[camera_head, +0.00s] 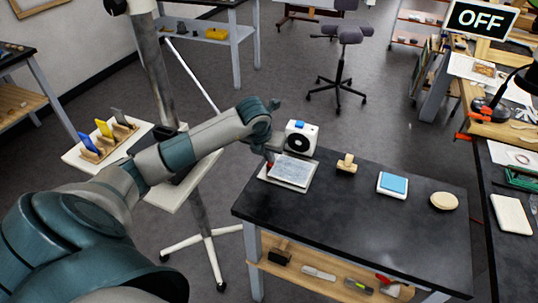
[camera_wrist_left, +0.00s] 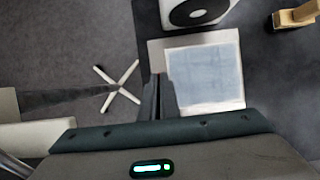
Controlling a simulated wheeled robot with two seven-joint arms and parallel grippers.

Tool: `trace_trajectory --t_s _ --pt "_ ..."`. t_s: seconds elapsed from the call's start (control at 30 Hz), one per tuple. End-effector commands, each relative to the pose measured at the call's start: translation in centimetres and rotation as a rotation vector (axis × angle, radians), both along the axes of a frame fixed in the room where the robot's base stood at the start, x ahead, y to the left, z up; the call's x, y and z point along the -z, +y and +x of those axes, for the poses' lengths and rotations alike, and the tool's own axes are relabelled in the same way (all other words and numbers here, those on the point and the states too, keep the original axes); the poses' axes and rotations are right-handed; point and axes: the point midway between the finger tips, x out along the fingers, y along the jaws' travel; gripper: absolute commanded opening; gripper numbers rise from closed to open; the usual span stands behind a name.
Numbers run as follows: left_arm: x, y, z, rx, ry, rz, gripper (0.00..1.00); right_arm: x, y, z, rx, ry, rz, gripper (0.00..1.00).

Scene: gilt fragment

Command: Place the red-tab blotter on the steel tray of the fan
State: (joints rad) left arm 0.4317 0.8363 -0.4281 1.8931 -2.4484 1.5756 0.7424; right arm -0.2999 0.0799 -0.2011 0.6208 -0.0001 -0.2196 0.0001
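The red-tab blotter (camera_head: 293,170) is a pale grey-blue sheet over the light tray (camera_head: 264,176) in front of the white fan (camera_head: 301,138). In the left wrist view the blotter (camera_wrist_left: 205,75) covers most of the tray (camera_wrist_left: 237,106), with a rim showing; the fan (camera_wrist_left: 195,12) stands behind. I cannot tell whether the blotter rests flat or is slightly raised. My left gripper (camera_head: 270,158) is at the blotter's left edge, where a bit of red shows. Its fingers (camera_wrist_left: 158,90) are close together on that edge, mostly hiding the tab. My right gripper is out of view.
A wooden stamp-like block (camera_head: 347,163), a blue-topped pad (camera_head: 392,184) and a round tan object (camera_head: 445,201) stand on the black table (camera_head: 350,225). A rack (camera_head: 108,140) with blue, yellow and grey pieces stands at left. A sign (camera_head: 481,19) reads OFF.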

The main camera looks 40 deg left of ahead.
Motion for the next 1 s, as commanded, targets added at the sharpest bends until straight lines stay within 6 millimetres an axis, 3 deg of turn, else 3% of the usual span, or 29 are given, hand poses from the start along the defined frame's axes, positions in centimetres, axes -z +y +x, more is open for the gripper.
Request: trace_trajectory --t_s 0.1,0.2,0.67,1.0 --pt "0.2 0.0 0.0 0.000 0.000 0.000 0.00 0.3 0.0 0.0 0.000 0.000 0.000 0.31" --pt "0.1 0.0 0.0 0.000 0.000 0.000 0.21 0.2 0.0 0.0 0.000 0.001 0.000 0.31" --pt "-0.2 0.0 0.0 0.000 -0.001 0.000 0.21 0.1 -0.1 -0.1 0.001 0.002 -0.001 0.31" --pt "-4.2 -0.3 -1.6 0.000 -0.005 0.001 0.21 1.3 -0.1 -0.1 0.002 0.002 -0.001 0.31"
